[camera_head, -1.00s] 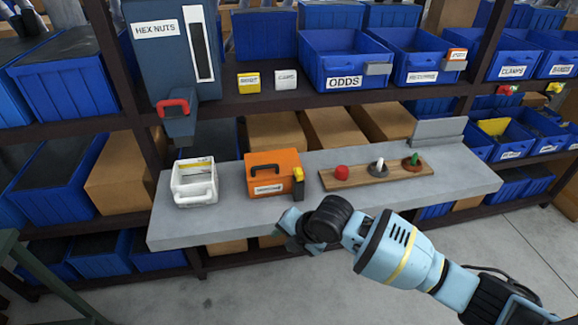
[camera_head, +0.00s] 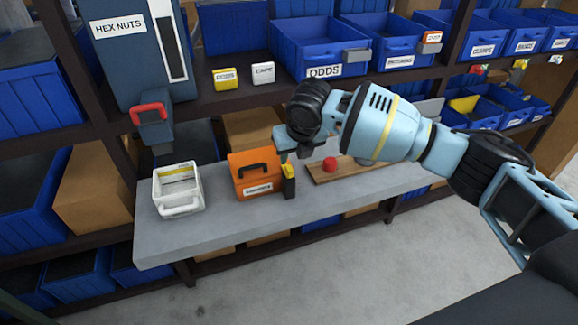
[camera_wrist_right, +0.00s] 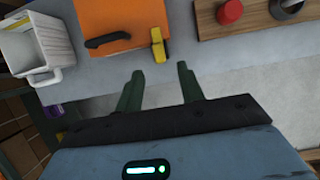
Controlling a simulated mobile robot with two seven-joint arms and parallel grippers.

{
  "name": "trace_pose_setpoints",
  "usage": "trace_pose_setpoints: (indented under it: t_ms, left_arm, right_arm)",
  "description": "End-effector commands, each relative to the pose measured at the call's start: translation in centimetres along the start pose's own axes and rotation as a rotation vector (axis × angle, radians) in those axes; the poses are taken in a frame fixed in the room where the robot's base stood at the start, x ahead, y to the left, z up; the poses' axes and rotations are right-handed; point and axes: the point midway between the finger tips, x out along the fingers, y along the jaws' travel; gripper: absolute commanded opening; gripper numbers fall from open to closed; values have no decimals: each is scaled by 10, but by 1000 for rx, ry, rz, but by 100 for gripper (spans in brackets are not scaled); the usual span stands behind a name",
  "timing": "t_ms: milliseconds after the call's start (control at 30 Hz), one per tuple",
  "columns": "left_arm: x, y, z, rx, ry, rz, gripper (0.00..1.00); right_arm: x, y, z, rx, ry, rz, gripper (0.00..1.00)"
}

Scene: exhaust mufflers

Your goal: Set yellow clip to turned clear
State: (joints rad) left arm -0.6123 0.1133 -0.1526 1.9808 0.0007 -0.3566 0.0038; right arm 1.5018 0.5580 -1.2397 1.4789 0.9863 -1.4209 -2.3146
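The yellow clip (camera_head: 288,171) sits at the right edge of the orange box (camera_head: 250,174), above a dark part. In the right wrist view the clip (camera_wrist_right: 158,45) stands at the right side of the orange box (camera_wrist_right: 103,22). My right gripper (camera_wrist_right: 158,75) is open and empty, with its two fingers apart just short of the clip. In the head view my right gripper (camera_head: 292,148) is just above the clip, and its fingertips are partly hidden. My left gripper is not in view.
A white bin (camera_head: 178,190) stands left of the orange box on the grey shelf (camera_head: 215,219). A wooden board (camera_head: 345,170) with a red knob (camera_head: 330,163) lies to the right, partly behind my arm. A hex nuts dispenser (camera_head: 122,50) stands at the upper left.

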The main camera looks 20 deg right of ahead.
Motion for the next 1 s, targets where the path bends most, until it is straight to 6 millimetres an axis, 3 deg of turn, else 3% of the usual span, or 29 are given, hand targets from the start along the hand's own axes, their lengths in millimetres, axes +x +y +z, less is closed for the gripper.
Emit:
trace_pose_setpoints:
  t_ms: [300,500,867,1000]
  left_arm:
    - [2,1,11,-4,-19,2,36]
    - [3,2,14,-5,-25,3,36]
    - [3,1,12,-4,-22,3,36]
    - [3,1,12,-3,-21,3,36]
  right_arm:
    - [49,1,-2,0,4,1,38]
    - [68,1,-1,1,2,0,38]
    - [72,1,-1,0,-1,2,38]
    - [72,1,-1,0,-1,1,21]
